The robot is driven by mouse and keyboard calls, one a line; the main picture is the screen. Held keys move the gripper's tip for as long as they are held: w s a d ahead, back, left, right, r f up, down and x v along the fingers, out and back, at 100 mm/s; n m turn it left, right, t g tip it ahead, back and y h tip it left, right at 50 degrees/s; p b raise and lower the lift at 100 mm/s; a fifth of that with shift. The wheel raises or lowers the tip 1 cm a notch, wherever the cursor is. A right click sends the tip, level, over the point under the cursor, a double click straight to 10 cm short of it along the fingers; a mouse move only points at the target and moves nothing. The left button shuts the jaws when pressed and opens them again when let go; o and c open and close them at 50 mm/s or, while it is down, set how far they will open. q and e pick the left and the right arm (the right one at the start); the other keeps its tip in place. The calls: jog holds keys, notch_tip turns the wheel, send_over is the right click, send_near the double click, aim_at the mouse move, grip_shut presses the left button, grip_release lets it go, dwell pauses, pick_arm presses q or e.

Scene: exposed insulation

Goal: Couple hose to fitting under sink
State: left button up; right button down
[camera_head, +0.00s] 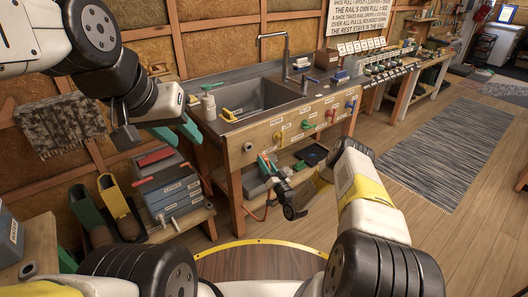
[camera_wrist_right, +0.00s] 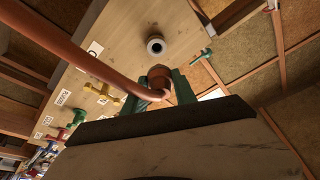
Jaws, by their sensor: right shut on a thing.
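The reddish-brown hose (camera_wrist_right: 100,62) curves across the right wrist view. Its thick end (camera_wrist_right: 159,76) sits between the green fingers of my right gripper (camera_wrist_right: 160,88), which is shut on it. The fitting (camera_wrist_right: 155,45), a pale ring with a dark hole, is on the wooden panel just beyond the hose end; a gap shows between them. In the head view the fitting (camera_head: 248,147) is at the panel's left end, with my right gripper (camera_head: 266,165) below and right of it. My left gripper (camera_head: 177,134) is empty, its green fingers apart, left of the sink.
The sink bench (camera_head: 292,134) carries labelled yellow, green, red and blue valves on its front. Yellow (camera_wrist_right: 100,92) is nearest the hose in the wrist view. A grey toolbox (camera_head: 170,190) stands at the left. A round wooden top (camera_head: 262,264) is in front.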

jog(key=shift+f, duration=0.1)
jog(key=shift+w+a, duration=0.45)
jog(key=shift+w, duration=0.05)
jog(key=shift+w+a, duration=0.65)
jog(key=shift+w, duration=0.25)
jog(key=shift+w+a, duration=0.6)
jog(key=shift+w, duration=0.3)
jog(key=shift+w+a, duration=0.95)
jog(key=shift+w, duration=0.3)
jog(key=c, duration=0.9)
grip_release()
jog(key=v, duration=0.8)
